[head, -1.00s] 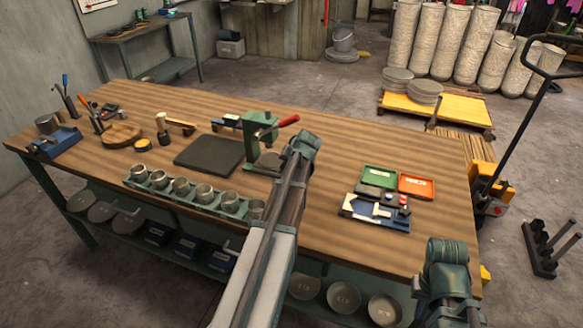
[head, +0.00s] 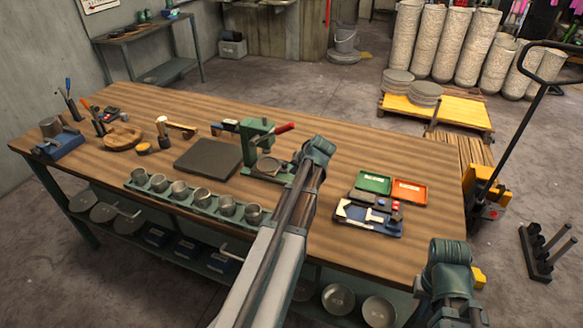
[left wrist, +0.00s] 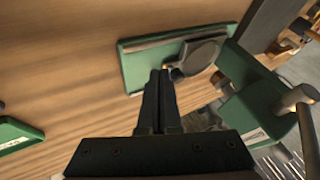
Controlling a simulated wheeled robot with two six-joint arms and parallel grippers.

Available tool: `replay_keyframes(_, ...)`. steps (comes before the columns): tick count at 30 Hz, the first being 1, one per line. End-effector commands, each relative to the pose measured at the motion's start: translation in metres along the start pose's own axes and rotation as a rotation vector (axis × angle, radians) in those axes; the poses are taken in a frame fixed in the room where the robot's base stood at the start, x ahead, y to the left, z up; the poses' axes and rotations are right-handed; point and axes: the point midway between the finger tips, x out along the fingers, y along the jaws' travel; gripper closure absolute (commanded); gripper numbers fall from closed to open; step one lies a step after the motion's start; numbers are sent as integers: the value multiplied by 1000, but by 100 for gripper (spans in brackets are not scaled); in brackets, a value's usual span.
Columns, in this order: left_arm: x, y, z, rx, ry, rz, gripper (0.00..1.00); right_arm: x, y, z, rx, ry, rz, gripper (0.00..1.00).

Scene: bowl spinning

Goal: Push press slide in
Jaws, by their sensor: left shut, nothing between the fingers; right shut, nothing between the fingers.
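The green press (head: 256,142) with its red-tipped lever (head: 285,127) stands on the workbench. A round grey plate (head: 268,165) sits low at its front, on the slide. In the left wrist view the green base (left wrist: 140,62) carries the round grey plate (left wrist: 201,54), with a small dark knob at its near edge. The press body (left wrist: 250,105) is to the right. My left gripper (left wrist: 160,75) is shut and empty, its tips close to the knob; I cannot tell whether they touch. In the head view my forearm hides it. My right gripper is out of sight.
A dark square mat (head: 208,159) lies left of the press. A green rack of metal cups (head: 190,199) runs along the front edge. Green and orange trays (head: 373,183) and a blue tool tray (head: 367,222) lie to the right.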

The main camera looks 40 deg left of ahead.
Motion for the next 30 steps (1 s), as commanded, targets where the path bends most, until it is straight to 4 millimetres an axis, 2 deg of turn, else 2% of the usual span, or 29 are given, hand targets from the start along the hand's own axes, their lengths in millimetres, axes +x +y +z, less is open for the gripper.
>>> replay_keyframes(1,-15,-3,-1,1,0,0,100,-13,1,1,0,0,0,100)
replay_keyframes(3,-26,-3,-1,0,0,1,100,-22,2,1,0,0,0,100)
replay_keyframes(9,-49,-2,-1,0,0,0,100,-40,4,2,0,0,0,100)
replay_keyframes(15,-58,0,0,0,0,0,100,-46,4,3,0,0,0,100)
replay_keyframes(26,-58,0,0,0,0,0,100,-46,4,3,0,0,0,100)
replay_keyframes(28,-60,4,2,4,-2,5,100,-46,4,3,0,0,0,100)
replay_keyframes(30,-67,16,9,22,-10,23,100,-46,4,3,0,0,0,100)
